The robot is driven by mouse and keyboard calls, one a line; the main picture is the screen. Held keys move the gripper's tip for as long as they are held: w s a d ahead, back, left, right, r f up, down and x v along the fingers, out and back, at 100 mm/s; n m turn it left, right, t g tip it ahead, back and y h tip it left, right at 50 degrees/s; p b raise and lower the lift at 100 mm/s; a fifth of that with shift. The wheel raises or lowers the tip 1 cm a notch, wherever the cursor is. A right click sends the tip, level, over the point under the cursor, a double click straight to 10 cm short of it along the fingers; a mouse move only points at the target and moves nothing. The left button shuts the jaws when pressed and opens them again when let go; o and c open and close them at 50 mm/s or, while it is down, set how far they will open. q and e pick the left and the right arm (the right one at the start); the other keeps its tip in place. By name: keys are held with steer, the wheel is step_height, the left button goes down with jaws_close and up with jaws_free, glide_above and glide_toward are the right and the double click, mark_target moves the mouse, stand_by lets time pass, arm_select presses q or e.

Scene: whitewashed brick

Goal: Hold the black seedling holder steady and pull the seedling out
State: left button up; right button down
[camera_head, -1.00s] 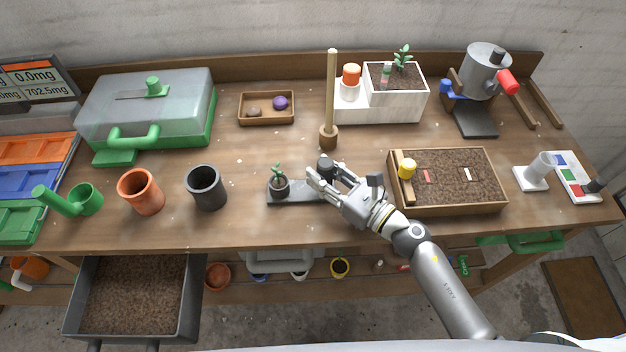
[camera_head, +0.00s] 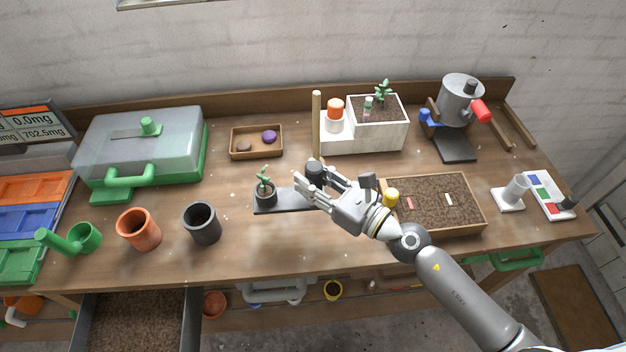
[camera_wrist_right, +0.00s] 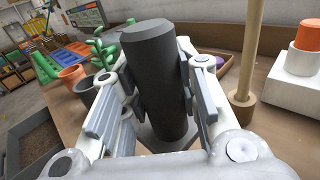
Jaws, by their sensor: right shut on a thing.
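The black seedling holder (camera_head: 287,203) lies flat on the bench, a dark base with a cup at its left end and an upright black post (camera_head: 314,168) at its right end. The green seedling (camera_head: 264,183) stands upright in the soil of the cup. My right gripper (camera_head: 316,186) is shut on the post. In the right wrist view the post (camera_wrist_right: 150,75) stands between both fingers (camera_wrist_right: 163,98), with seedling leaves (camera_wrist_right: 103,52) behind it on the left. The fingers hide part of the base. My left gripper is not in view.
A dark grey pot (camera_head: 202,224) and a terracotta pot (camera_head: 139,230) stand left of the holder. A wooden dibber (camera_head: 316,125) stands upright just behind the post. A soil tray (camera_head: 478,220) is close on the right. The bench in front of the holder is clear.

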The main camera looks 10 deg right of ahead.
steer(key=shift+f, duration=0.1)
steer(key=shift+f+b, duration=4.7)
steer(key=shift+f, duration=0.25)
steer(key=c, duration=1.3)
jaws_free()
steer(key=shift+c, duration=0.2)
jaws_close()
